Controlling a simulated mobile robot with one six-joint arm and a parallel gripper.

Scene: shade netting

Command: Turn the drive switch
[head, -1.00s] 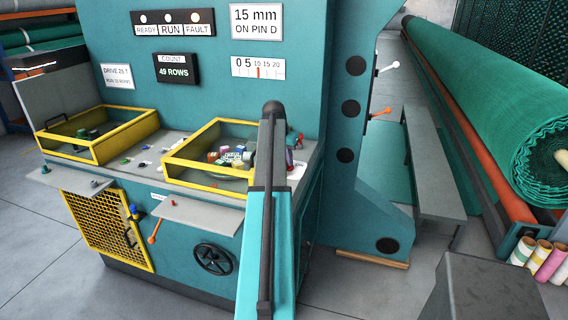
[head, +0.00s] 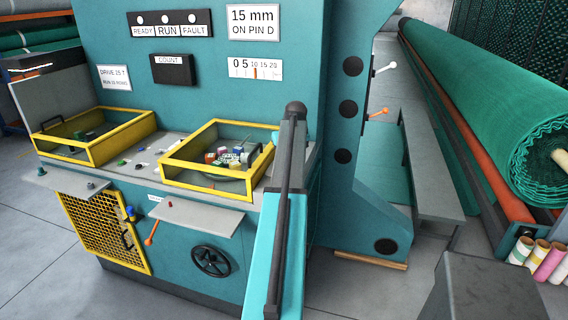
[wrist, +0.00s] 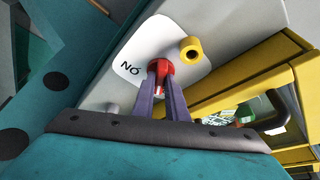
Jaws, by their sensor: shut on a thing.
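In the wrist view my gripper (wrist: 161,78) has its two purple fingers closed on a red switch knob (wrist: 160,67). The knob sits on a white plate (wrist: 130,64), where the letters "NO" show; the rest of any lettering is hidden. A yellow knob (wrist: 191,49) stands on the same plate, right of the red one and apart from my fingers. In the head view my arm covers the gripper and the switch at the right end of the machine's ledge. The count display (head: 174,69) shows no number below its heading.
The teal machine (head: 230,100) has two yellow-framed guards (head: 215,123) on its ledge, the right one close to my arm. A black handwheel (head: 210,260) and orange lever (head: 151,234) are below. A yellow frame and black handle (wrist: 275,112) are near my gripper in the wrist view.

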